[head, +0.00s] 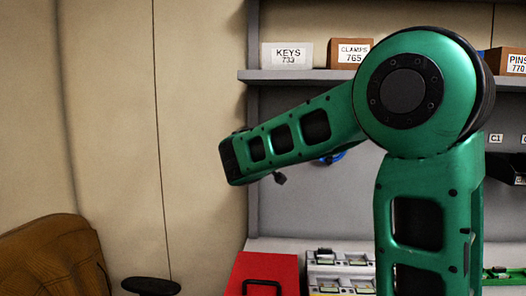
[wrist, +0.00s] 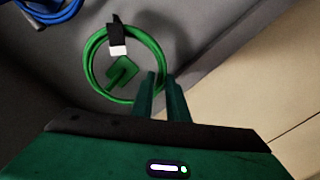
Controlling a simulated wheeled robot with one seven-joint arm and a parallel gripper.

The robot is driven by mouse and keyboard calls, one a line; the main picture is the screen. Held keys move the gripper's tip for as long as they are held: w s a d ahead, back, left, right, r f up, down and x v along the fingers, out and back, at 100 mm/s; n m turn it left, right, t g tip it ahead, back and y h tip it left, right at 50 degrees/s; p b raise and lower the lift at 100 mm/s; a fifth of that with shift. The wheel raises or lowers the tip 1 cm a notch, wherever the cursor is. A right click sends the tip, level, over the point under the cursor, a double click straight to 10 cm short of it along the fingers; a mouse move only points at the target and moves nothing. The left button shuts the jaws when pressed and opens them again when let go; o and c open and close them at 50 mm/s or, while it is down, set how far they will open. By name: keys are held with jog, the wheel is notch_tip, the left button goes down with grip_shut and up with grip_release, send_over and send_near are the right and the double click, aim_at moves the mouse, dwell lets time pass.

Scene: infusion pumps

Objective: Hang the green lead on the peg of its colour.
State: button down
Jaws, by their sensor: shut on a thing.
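The green lead (wrist: 94,78) is a coiled loop with a black connector (wrist: 117,35) with a pale tip at its top, in the wrist view. My gripper (wrist: 160,78) is shut on the right side of the loop. A green square-ended piece (wrist: 122,72), seemingly the green peg, shows inside the loop, against the grey panel. I cannot tell whether the loop is around it or only in front of it. In the head view my green arm hides the gripper and the lead.
A blue coiled lead (wrist: 48,8) is at the top left of the wrist view; a bit of blue (head: 333,157) shows below my arm. A shelf (head: 300,76) with labelled boxes runs above. A red case (head: 262,268) and pale rail-like items (head: 340,258) are on the counter below.

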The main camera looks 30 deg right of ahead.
jog(key=shift+w+d+f, duration=0.2)
jog(key=shift+w+f, duration=0.05)
jog(key=shift+f, duration=0.2)
jog(key=shift+w+d+f, duration=0.15)
jog(key=shift+w+f, duration=0.1)
jog(key=shift+f, duration=0.2)
jog(key=shift+f, duration=0.1)
jog(key=c, duration=1.6)
grip_release()
jog(key=shift+c, duration=0.2)
jog(key=v, duration=1)
jog(key=shift+s+a, duration=0.2)
jog(key=shift+s, duration=0.1)
